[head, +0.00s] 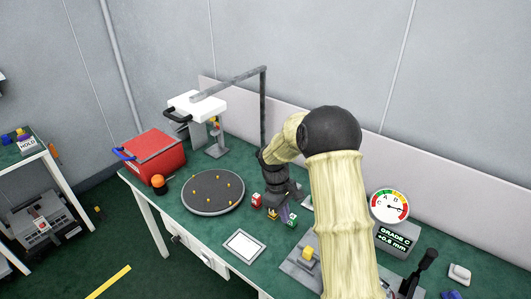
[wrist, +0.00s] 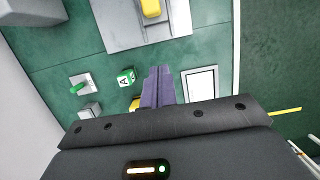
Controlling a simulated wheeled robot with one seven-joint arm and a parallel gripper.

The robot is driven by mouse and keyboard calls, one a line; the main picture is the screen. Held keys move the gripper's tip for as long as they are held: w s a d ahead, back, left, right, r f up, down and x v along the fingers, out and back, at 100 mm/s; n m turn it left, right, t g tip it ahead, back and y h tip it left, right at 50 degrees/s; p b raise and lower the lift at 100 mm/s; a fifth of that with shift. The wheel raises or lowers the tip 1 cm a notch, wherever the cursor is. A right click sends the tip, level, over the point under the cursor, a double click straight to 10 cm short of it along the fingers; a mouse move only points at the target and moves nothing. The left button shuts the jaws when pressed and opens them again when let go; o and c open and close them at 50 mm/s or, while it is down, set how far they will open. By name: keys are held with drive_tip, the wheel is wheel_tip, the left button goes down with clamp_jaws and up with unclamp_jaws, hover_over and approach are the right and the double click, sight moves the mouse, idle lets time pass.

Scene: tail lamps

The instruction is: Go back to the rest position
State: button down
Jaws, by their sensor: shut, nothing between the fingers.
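My gripper (head: 286,213) is at the end of my cream and black arm, above the middle of the green-topped bench (head: 210,235). In the wrist view its purple fingers (wrist: 158,80) are together with nothing between them. A green block marked with a letter (head: 292,220) is close beside the fingertips; it also shows in the wrist view (wrist: 126,77). A small yellow piece (head: 272,215) and a red block (head: 256,200) are just left of the gripper in the head view. Whether the fingers touch any of them is unclear.
A round dark tray (head: 212,207) with small orange pieces and a red box (head: 152,157) stand left. A white-framed panel (head: 244,246) lies near the front edge. A gauge (head: 390,207) stands right. A tall grey post (head: 263,105) rises behind my gripper.

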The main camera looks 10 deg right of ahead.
drive_tip(key=s+r+m+t+y, duration=0.1)
drive_tip(key=s+r+m, duration=0.3)
drive_tip(key=s, duration=0.5)
drive_tip(key=s+d+r+m+t+y, duration=0.1)
drive_tip(key=s+r+m+t, duration=0.2)
drive_tip(key=s, duration=0.7)
wheel_tip(320, 180, up, 3)
drive_tip(key=shift+s+r+m+t, duration=0.1)
drive_tip(key=shift+s+m+t, duration=0.2)
drive_tip(key=shift+m, duration=0.7)
